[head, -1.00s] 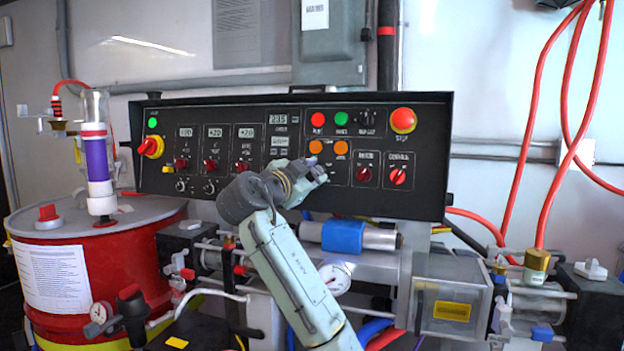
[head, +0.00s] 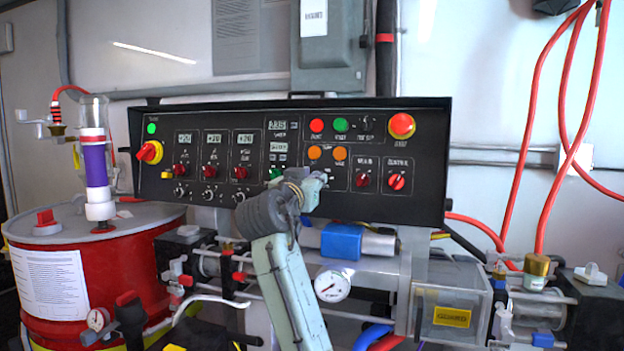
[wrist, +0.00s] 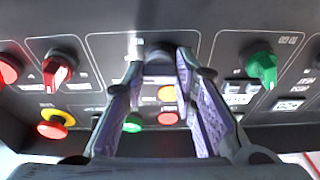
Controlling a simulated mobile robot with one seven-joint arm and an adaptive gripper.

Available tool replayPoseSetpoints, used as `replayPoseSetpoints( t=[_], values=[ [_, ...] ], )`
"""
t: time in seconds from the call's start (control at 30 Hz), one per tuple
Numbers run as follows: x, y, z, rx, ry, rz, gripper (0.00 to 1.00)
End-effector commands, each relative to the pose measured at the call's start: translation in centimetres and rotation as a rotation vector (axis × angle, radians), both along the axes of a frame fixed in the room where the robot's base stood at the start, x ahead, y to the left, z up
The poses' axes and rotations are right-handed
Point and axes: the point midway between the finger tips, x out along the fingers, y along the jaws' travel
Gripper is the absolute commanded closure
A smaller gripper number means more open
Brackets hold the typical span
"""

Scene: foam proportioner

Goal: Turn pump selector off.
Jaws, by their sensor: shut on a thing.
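The black control panel (head: 220,140) stands across the middle of the head view. My gripper (head: 318,182) is at its lower edge, below two orange lamps, between a green knob (head: 277,173) and a red knob (head: 363,180). In the wrist view my gripper (wrist: 164,60) has its fingertips closed on a dark knob, the pump selector (wrist: 160,70). The fingers hide most of it, and its pointing direction cannot be read. In the head view my gripper covers it.
In the wrist view a green knob (wrist: 262,68) is right of the fingers and a red knob (wrist: 58,70) is left. A red stop button (head: 402,125) is at the panel's upper right. Pipes and a gauge (head: 332,286) lie below; a red drum (head: 70,285) stands left.

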Motion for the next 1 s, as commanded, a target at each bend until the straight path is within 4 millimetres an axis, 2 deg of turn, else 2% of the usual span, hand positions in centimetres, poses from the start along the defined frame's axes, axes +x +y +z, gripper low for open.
replayPoseSetpoints(
  t=[0.57,0.6,0.87,1.0],
  values=[
    [0.0,-0.07,-0.19,-0.031,0.014,0.005,1.0],
    [0.0,-0.07,-0.18,-0.031,0.014,0.005,0.72],
    [-0.01,-0.04,-0.08,-0.031,0.012,0.005,0.55],
    [-0.01,-0.03,-0.05,-0.032,0.011,0.006,0.54]
  ],
)
